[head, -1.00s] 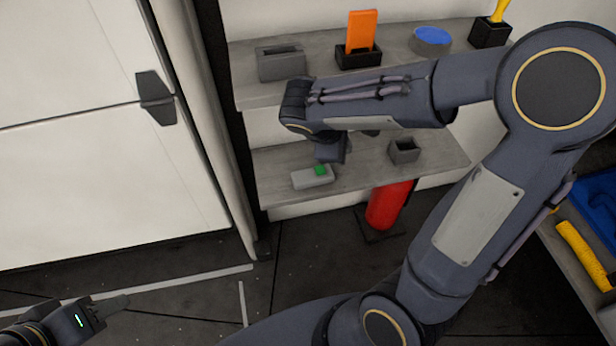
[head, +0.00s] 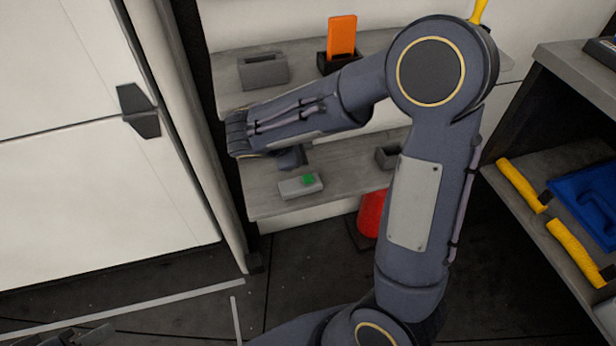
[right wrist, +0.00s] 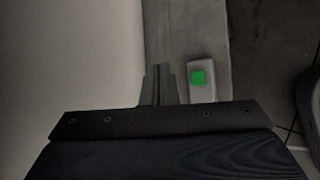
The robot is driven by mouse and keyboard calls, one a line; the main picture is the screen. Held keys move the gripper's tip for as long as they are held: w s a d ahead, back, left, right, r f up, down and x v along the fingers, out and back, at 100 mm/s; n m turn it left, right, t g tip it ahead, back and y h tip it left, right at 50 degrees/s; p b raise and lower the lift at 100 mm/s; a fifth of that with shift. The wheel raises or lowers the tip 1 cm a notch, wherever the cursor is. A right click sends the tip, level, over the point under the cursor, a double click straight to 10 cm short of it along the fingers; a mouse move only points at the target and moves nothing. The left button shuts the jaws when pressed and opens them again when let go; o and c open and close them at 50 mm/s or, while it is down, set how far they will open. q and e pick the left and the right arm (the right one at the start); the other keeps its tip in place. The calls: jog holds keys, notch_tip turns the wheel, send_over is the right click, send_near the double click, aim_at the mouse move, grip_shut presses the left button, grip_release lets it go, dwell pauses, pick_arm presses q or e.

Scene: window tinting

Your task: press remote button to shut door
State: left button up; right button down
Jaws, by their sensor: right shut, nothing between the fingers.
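The remote is a light grey box (head: 293,189) with a green button (head: 309,180), lying on the lower shelf (head: 340,190) in the head view. In the right wrist view the remote (right wrist: 202,92) and its green button (right wrist: 198,78) lie just right of my right gripper (right wrist: 159,72), whose fingers are shut and empty. In the head view my right gripper (head: 292,160) hangs just above and behind the remote, apart from it. The white door (head: 80,190) with a dark handle (head: 138,110) is at the left. My left gripper (head: 75,338) barely shows at the bottom left edge; its fingers are unclear.
The upper shelf (head: 235,95) holds a grey holder (head: 263,70) and an orange item (head: 341,36) in a black stand. A red cylinder (head: 370,213) stands on the floor below. A side rack at right holds yellow-handled tools (head: 573,250) and a blue case (head: 588,200).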

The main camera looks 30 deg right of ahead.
aim_at(305, 180)
notch_tip(305, 180, down, 9)
jog(key=b, duration=0.7)
jog(key=shift+w+r, duration=0.1)
dwell(1.7)
jog(key=shift+f+b, duration=0.4)
